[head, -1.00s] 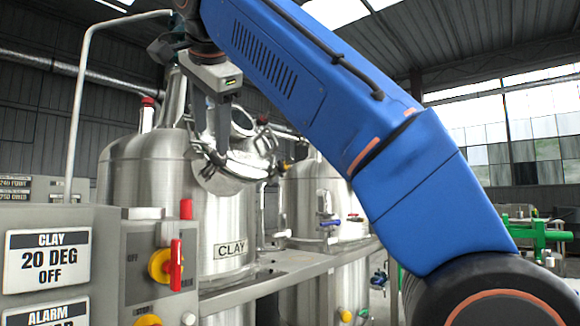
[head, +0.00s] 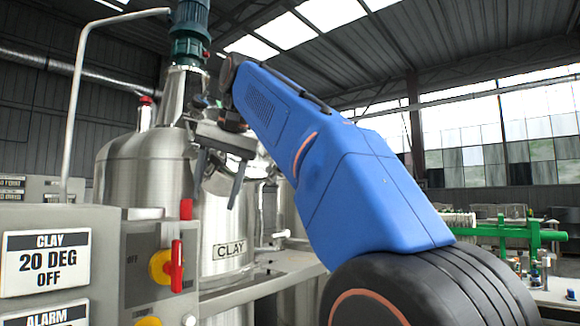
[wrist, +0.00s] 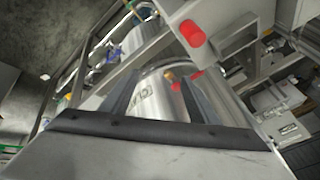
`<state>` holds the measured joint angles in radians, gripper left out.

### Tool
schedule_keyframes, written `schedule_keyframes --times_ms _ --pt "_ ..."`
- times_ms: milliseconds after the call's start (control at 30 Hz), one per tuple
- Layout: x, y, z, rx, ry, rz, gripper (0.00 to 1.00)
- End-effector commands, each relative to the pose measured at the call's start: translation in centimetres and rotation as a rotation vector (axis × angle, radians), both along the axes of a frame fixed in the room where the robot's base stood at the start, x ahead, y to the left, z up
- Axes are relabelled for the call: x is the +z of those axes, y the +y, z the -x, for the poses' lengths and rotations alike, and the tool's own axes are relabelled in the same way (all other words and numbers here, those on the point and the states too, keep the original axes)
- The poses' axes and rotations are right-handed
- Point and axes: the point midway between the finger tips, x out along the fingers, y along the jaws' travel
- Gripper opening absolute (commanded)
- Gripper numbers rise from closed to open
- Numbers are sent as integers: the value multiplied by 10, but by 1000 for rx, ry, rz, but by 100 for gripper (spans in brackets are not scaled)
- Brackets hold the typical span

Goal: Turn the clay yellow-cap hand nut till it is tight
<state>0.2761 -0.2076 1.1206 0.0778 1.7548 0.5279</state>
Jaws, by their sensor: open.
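The clay tank (head: 140,190) is a tall steel vessel marked CLAY, and its label also shows dimly in the wrist view (wrist: 144,101). The round hatch (head: 222,178) at its shoulder is partly covered by my gripper. My gripper (head: 216,193) hangs before the hatch, its two dark fingers spread and empty. In the wrist view its fingers (wrist: 158,92) point toward the tank. I cannot make out the yellow-cap hand nut in the head view; the arm and gripper cover part of the hatch rim. A small yellow-orange spot in the wrist view is too small to identify.
A grey control panel (head: 150,250) with a red-handled yellow switch (head: 168,266) stands in front of the tank. A red cylinder (wrist: 192,33) shows close by in the wrist view. A green frame (head: 510,234) stands far right. A blue motor (head: 190,28) tops the tank.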

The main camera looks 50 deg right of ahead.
Motion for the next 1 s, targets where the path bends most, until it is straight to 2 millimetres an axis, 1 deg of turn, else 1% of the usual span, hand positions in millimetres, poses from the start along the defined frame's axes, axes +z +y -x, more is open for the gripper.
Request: schedule_keyframes --times_ms 33,233,533,767,1000 --pt "-4 -7 -2 24 2 -10 55" --pt "-12 -23 -7 145 -14 -45 55" --pt "-18 -51 -11 308 -90 -83 55" --pt "-16 -77 -11 419 -187 -91 55" --pt "-8 -115 -6 535 -344 -64 55"
